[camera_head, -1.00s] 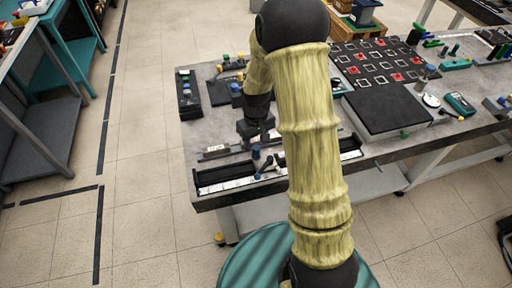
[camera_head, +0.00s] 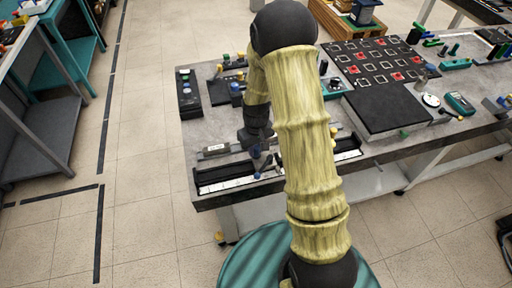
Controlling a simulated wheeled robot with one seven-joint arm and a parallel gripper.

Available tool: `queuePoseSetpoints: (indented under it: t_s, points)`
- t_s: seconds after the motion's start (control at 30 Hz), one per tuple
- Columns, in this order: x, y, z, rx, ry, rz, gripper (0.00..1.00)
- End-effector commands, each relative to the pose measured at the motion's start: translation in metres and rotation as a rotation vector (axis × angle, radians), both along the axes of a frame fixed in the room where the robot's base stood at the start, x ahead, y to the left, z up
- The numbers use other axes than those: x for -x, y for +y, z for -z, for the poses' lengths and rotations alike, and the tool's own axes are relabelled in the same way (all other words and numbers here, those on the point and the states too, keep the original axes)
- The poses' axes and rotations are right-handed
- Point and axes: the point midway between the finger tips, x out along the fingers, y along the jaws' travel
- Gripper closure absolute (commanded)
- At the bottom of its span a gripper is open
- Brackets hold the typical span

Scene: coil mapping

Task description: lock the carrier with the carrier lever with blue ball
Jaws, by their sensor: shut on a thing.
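The carrier (camera_head: 267,166) sits on the long rail (camera_head: 222,184) near the table's front left edge. Its lever with the blue ball (camera_head: 256,151) stands up from it, the ball right beneath my gripper (camera_head: 257,144). My gripper points down and is shut on the lever at the blue ball. The fingertips are small in this view, and my arm hides the rail's middle and part of the carrier's right side.
A black box with buttons (camera_head: 189,94) stands at the table's back left. A blue-topped part (camera_head: 236,92) stands behind my gripper. A large black plate (camera_head: 387,110) lies right of my arm. Bare table shows at the left (camera_head: 203,133).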

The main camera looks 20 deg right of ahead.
Motion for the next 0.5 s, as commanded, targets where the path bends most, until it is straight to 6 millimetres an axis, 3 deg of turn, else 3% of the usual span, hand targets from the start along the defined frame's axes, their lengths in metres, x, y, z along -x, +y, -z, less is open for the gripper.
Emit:
queuePoseSetpoints:
  t_s: [0.2,0.47,0.5]
  points:
    - [0.000,-0.014,0.000,0.000,0.001,0.003,1.00]
    - [0.000,-0.017,0.000,0.001,0.000,0.002,1.00]
    - [0.000,-0.017,0.000,0.001,0.000,0.002,0.71]
